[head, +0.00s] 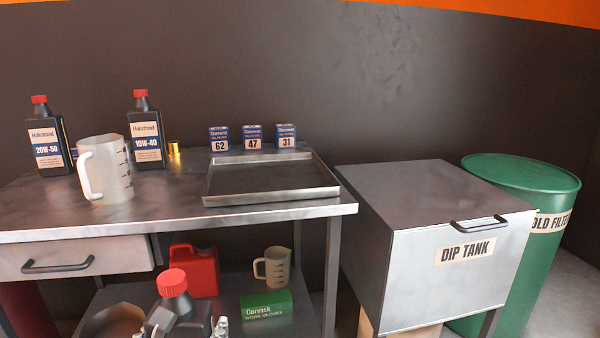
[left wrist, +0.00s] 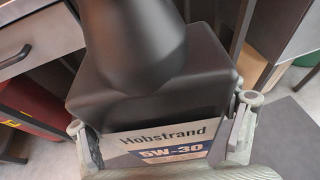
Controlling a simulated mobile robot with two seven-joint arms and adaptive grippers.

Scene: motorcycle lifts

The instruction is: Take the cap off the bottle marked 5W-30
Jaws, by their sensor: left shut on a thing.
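The black bottle marked 5W-30 (left wrist: 150,85) fills the middle of the left wrist view. Its white and blue label faces that camera, and its neck runs out of the top edge, so the cap is hidden there. In the head view the bottle (head: 181,309) is low in the picture, with its red cap (head: 173,283) on the neck. My left gripper (left wrist: 163,128) is shut on the bottle's body, one finger on each side at label height. Its fingertips also show at the bottom of the head view (head: 181,330). My right gripper is in neither view.
The metal bench (head: 270,216) bears bottles marked 20W-50 (head: 47,140) and 10W-40 (head: 147,138), a jug (head: 112,168), an empty tray (head: 270,199) and filter boxes. A red can (head: 197,272) and glove box (head: 266,305) sit below. A dip tank (head: 440,270) stands right.

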